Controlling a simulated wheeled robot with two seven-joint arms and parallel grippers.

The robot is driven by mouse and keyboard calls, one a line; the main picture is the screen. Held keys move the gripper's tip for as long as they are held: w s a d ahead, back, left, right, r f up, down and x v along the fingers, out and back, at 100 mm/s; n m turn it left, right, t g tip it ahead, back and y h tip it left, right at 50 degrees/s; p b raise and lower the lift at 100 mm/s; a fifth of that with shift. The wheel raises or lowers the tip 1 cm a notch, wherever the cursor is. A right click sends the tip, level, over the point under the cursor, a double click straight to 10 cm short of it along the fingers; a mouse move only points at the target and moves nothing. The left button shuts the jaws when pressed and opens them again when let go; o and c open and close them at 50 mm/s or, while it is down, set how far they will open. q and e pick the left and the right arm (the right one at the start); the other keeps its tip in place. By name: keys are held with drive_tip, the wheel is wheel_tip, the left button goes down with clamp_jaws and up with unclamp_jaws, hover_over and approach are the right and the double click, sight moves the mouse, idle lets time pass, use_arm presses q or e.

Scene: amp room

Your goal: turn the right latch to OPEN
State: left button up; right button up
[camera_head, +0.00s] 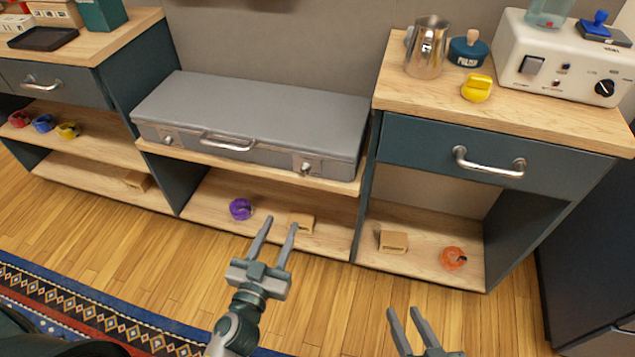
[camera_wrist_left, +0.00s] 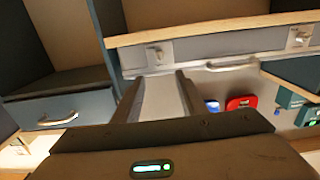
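The grey case (camera_head: 255,108) lies closed on the middle shelf, its front facing me. Its right latch (camera_head: 306,168) is a small metal piece with a round knob near the front's right end. Its left latch (camera_head: 168,140) is near the other end, with the handle (camera_head: 228,143) between. The lettering is too small to read. The left wrist view looks upside down; there the right latch (camera_wrist_left: 155,54) shows at left, beyond the fingers. My left gripper (camera_head: 274,238) is open and empty, in front of and below the case. My right gripper (camera_head: 408,328) is open and empty, lower right.
The shelf edge (camera_head: 250,168) runs just under the latches. Below are a purple roll (camera_head: 240,209) and a wooden block (camera_head: 301,222). The right drawer's handle (camera_head: 489,163) sticks out beside the case. The floor in front is clear.

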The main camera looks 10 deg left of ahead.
sight(303, 172)
use_arm(q)
drive_tip(key=shift+r, duration=0.1)
use_arm(e)
drive_tip(key=shift+r, duration=0.15)
use_arm(q)
drive_tip(key=shift+w, duration=0.15)
